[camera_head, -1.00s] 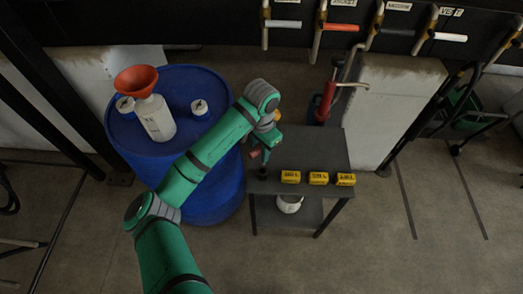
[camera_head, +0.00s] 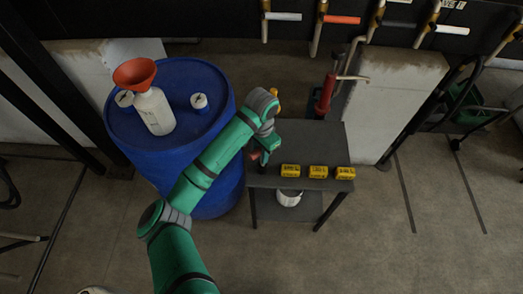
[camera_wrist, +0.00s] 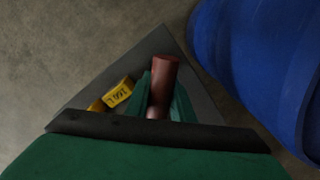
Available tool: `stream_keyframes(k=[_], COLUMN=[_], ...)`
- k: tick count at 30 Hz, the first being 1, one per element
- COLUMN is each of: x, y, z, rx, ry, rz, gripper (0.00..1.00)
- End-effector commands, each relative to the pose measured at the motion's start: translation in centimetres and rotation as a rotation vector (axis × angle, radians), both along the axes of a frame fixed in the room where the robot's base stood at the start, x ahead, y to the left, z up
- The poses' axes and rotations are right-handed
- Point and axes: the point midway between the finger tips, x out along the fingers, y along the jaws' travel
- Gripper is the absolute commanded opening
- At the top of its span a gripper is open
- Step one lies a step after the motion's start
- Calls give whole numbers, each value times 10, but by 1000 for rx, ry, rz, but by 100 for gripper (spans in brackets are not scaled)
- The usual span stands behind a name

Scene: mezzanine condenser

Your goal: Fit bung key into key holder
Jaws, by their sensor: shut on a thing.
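My gripper (camera_head: 263,152) is over the left end of the dark side table (camera_head: 322,140), next to the blue drum. It is shut on a reddish-brown cylindrical piece, which I take for the bung key (camera_wrist: 163,84); in the wrist view it sticks out between the green fingers. In the head view only a small reddish tip shows at the gripper. The key's lower end is hidden. I cannot clearly make out the key holder; a small dark shape (camera_head: 262,169) under the gripper may be it. I cannot tell whether the key touches it.
Several yellow blocks (camera_head: 318,172) stand in a row along the table's front edge. The blue drum (camera_head: 180,185) is close on the left, carrying a white bottle (camera_head: 155,112) with a red funnel (camera_head: 134,72). A red pump-like tool (camera_head: 324,98) stands behind the table.

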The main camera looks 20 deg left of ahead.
Motion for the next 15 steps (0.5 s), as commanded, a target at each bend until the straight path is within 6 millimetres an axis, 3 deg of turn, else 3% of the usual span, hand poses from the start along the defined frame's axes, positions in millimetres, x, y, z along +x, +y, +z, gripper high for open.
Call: stream_keyframes(k=[15], x=[1], y=[-2], z=[-28], rx=[-1], ry=[0], rz=[-2], gripper=[0])
